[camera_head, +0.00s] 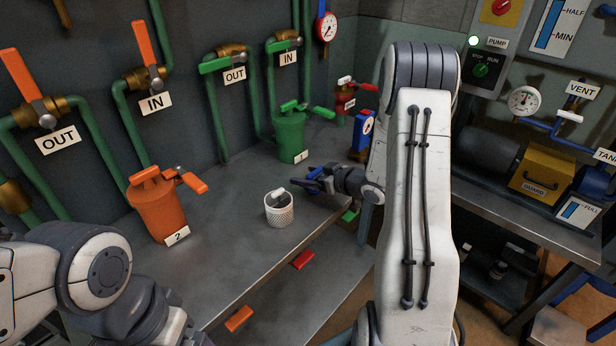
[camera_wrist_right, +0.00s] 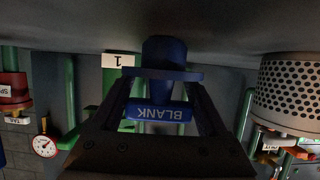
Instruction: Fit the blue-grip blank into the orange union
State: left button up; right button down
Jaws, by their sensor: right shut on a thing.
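My right gripper (camera_head: 312,182) is shut on the blue-grip blank (camera_head: 313,186), just above the bench edge, right of the white perforated basket. In the right wrist view, which looks upside down, the gripper (camera_wrist_right: 158,100) holds the blank's blue grip (camera_wrist_right: 158,112), lettered BLANK, between its fingers. A round blue part (camera_wrist_right: 164,52) lies beyond it. An orange pot (camera_head: 158,215) tagged 2 stands on the bench to the left, with an orange-handled side fitting (camera_head: 190,181). I cannot tell which orange part is the union. My left arm shows at lower left; its fingertips are outside the picture.
The white basket (camera_head: 279,209) stands between the orange pot and my right gripper; it also shows in the wrist view (camera_wrist_right: 288,92). A green pot (camera_head: 289,138) tagged 1 stands behind. Valved pipes line the wall. The bench front (camera_head: 225,260) is bare.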

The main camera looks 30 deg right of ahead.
jog(key=shift+f, duration=0.1)
grip_release()
